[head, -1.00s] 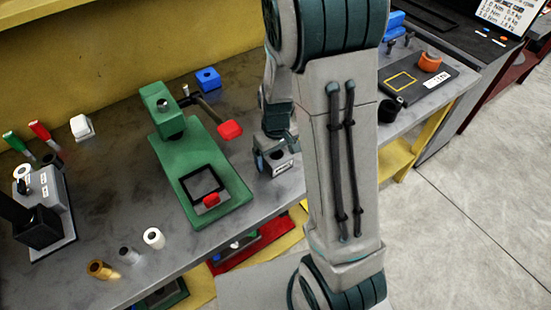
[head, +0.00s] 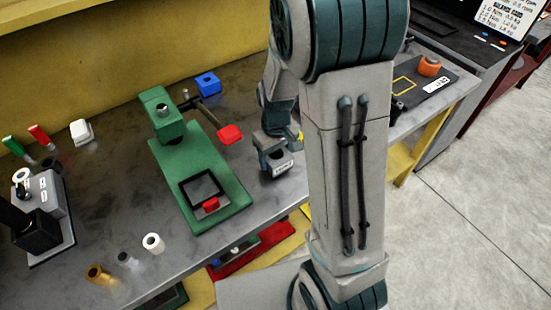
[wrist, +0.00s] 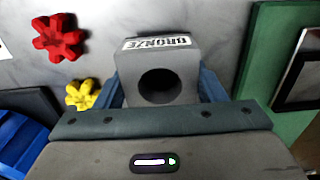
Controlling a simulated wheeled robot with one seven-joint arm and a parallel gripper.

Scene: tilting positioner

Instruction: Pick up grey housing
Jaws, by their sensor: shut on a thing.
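The grey housing (head: 281,164) is a block with a round bore and a label, at the bench edge right of the green press in the head view. In the wrist view the housing (wrist: 160,62) shows its dark bore and the label "BRONZE". My gripper (wrist: 163,88) is shut on it, with a blue finger against each side. In the head view my gripper (head: 273,150) comes down from above, partly behind my arm. I cannot tell whether the housing's underside touches the bench.
The green press (head: 230,185) with a red-ended lever (head: 230,134) stands close on the left. A red star knob (wrist: 60,38) and a yellow one (wrist: 82,94) lie near the housing. A blue block (head: 207,83) is behind. The dark pad (head: 425,87) is at the right.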

